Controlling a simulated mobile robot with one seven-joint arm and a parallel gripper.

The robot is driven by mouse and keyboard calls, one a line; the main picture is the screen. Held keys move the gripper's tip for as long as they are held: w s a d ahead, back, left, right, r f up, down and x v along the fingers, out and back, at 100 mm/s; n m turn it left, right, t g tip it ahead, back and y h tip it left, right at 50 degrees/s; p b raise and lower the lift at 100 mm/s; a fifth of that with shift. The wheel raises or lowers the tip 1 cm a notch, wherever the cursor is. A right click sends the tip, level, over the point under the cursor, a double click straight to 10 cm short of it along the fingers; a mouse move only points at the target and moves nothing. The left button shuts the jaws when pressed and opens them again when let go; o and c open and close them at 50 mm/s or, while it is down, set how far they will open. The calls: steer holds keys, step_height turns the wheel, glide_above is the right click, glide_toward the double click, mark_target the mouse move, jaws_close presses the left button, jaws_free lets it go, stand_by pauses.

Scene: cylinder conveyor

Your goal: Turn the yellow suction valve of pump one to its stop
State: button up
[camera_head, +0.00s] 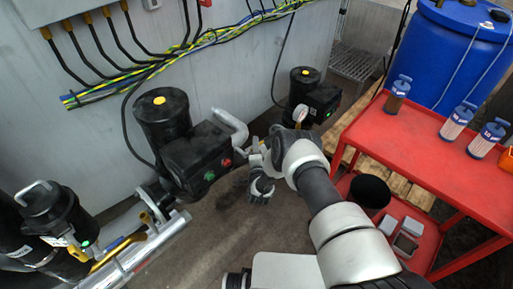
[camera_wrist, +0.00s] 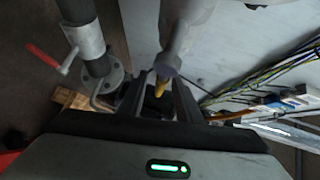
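In the wrist view, a small yellow part (camera_wrist: 160,84), likely a valve handle, shows at the end of a grey pipe. My gripper (camera_wrist: 158,98) has its two dark fingers apart, with the yellow part between or just beyond them; contact cannot be told. In the head view, my gripper (camera_head: 261,186) is low beside the pipework, between a large black pump (camera_head: 195,155) on the left and a smaller-looking black pump (camera_head: 322,98) further back. Yellow handles (camera_head: 118,254) also show at lower left. Which pump is number one is not readable.
A red-handled valve (camera_wrist: 45,57) sits on a flanged pipe at left in the wrist view. A red cart (camera_head: 400,140) with several blue-capped bottles stands at right, before a blue drum (camera_head: 450,50). Cables (camera_head: 150,70) run along the wall.

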steer(key=shift+w, duration=0.15)
jaws_close()
steer(key=shift+f, duration=0.15)
steer(key=s+a+f+m+g+y+b, duration=0.4)
steer(key=m+g+b, duration=0.4)
steer(key=g+b, duration=0.3)
steer(key=shift+s+f+g+y, duration=0.6)
steer(key=shift+f+g+y, duration=0.1)
steer(key=shift+f+y, duration=0.4)
steer(key=shift+s+a, duration=0.1)
stand_by(0.4)
